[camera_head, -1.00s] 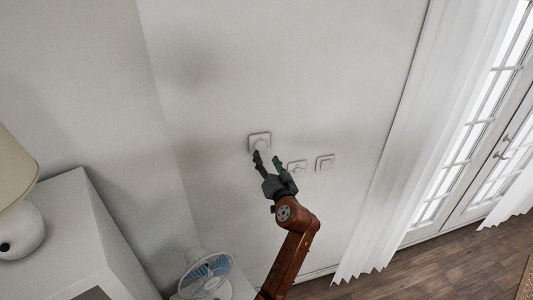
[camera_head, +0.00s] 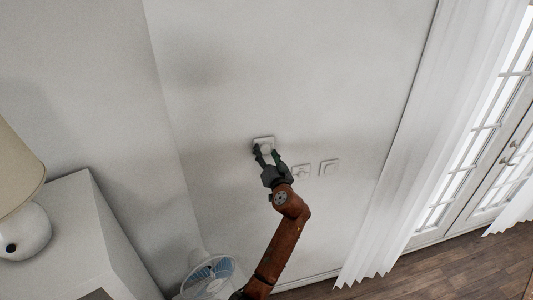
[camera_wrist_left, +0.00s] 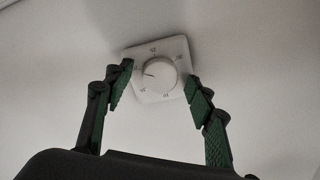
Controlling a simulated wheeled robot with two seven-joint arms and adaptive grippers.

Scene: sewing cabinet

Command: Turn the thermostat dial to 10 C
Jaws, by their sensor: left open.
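The thermostat is a white square plate (camera_head: 263,140) on the wall in the head view. In the left wrist view its round white dial (camera_wrist_left: 158,75) shows, with a dark pointer mark toward the left and small numbers around it, too small to read surely. My left gripper (camera_head: 267,153) is open at the thermostat. In the left wrist view its green-padded fingers (camera_wrist_left: 160,84) stand on either side of the dial, with a gap to the dial on both sides. I cannot tell whether the fingertips are level with the dial. My right gripper is in neither view.
Two wall plates, a nearer one (camera_head: 301,171) and a farther one (camera_head: 329,167), sit right of the thermostat. A fan (camera_head: 208,277) stands below left, beside a white cabinet (camera_head: 62,235) with a lamp (camera_head: 20,232). A white curtain (camera_head: 385,200) hangs at right.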

